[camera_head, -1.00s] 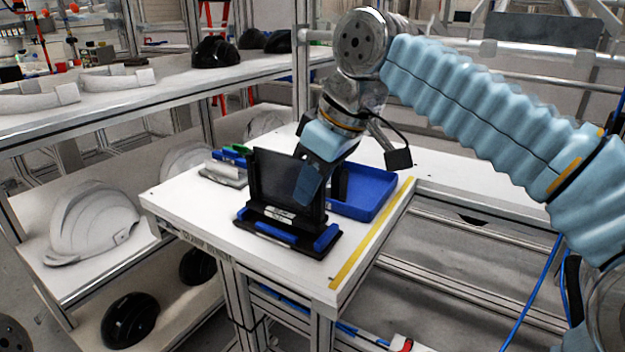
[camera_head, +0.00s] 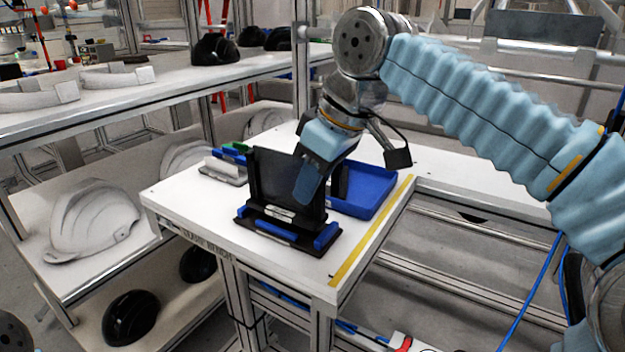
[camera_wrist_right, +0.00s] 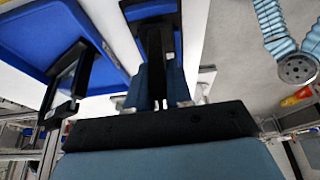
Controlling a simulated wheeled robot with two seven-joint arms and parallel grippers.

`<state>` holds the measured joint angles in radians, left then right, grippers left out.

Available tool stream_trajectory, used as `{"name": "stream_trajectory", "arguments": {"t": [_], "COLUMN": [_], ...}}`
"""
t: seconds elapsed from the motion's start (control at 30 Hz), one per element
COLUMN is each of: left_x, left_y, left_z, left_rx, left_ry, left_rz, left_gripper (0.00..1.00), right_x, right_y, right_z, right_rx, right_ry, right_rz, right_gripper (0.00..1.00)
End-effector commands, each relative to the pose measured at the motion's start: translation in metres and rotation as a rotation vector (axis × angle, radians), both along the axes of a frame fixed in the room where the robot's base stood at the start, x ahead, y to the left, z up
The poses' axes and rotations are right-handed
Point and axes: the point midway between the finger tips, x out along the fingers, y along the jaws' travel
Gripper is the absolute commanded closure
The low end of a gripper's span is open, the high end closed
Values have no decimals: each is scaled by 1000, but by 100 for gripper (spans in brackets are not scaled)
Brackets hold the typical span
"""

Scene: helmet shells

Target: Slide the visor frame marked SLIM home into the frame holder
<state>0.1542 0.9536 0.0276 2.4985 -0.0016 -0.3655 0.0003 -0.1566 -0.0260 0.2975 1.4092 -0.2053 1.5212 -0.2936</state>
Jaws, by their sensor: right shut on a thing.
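The dark visor frame (camera_head: 273,180) stands upright in the black frame holder (camera_head: 322,248) with blue pads, near the front of the white bench. A small pale label on the holder's front is too small to read. My right gripper (camera_head: 307,188) is shut on the frame's right side in the head view. In the right wrist view, the fingers (camera_wrist_right: 161,88) close around the dark frame (camera_wrist_right: 155,45). My left gripper is not in view.
A blue tray (camera_head: 385,205) lies just behind and right of the holder, with another black piece (camera_head: 341,180) standing at it. A grey stand with blue and green parts (camera_head: 226,170) is at left. A yellow strip (camera_head: 372,230) marks the bench's right edge. Shelves hold helmet shells (camera_head: 92,220).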

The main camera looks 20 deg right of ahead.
Motion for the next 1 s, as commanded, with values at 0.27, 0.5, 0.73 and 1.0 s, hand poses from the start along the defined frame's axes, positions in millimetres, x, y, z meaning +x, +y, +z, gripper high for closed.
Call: {"name": "stream_trajectory", "arguments": {"t": [0.27,0.5,0.73,1.0], "left_x": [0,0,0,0], "left_y": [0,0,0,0], "left_z": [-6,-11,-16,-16], "left_rx": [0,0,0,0], "left_ry": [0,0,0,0], "left_rz": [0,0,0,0], "left_gripper": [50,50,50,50], "right_x": [0,0,0,0], "right_y": [0,0,0,0], "right_z": [-8,-14,-19,-21], "right_rx": [1,1,1,1], "right_ry": [-1,-1,-1,-1], "right_rz": [0,0,0,0], "right_gripper": [100,100,100,58]}}
